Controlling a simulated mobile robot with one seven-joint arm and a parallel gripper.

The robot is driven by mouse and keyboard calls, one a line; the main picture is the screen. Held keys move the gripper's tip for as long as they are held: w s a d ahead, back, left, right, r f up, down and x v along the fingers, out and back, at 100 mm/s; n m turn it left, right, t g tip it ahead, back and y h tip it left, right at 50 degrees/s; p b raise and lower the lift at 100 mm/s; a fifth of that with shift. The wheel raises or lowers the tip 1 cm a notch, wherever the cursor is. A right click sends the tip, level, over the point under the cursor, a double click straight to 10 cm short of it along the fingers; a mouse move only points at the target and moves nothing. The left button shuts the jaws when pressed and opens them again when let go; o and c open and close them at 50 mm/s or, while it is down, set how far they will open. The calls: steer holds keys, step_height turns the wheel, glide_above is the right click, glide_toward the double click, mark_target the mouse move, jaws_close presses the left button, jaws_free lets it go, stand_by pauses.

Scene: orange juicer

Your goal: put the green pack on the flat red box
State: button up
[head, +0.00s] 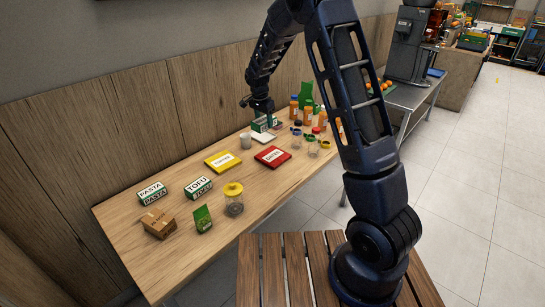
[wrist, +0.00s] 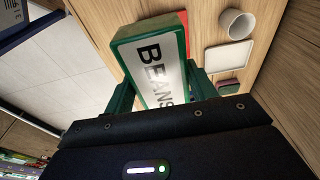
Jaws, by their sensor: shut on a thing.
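My gripper (head: 263,117) is at the far part of the wooden table, shut on a green and white box marked BEANS (head: 257,126). In the wrist view the box (wrist: 148,40) sits between the two green fingers of my gripper (wrist: 162,88). The flat red box (head: 272,156) lies on the table, nearer the camera than the held box and slightly right of it; its white label is too small to read surely. In the wrist view a strip of red shows behind the held box, mostly hidden by it.
A flat white piece (head: 264,137) and a white cup (head: 245,141) are close to my gripper. A flat yellow box (head: 223,161) lies left of the red one. Jars and orange bottles (head: 308,115) crowd the right. PASTA and TOFU boxes, a carton (head: 159,223) and a green pouch (head: 203,218) stand at the near end.

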glide_above(274, 155)
steer(key=f, duration=1.9)
steer(key=shift+a+f, duration=0.2)
steer(key=shift+a, duration=0.1)
steer(key=shift+f, duration=0.15)
steer(key=o, duration=1.1)
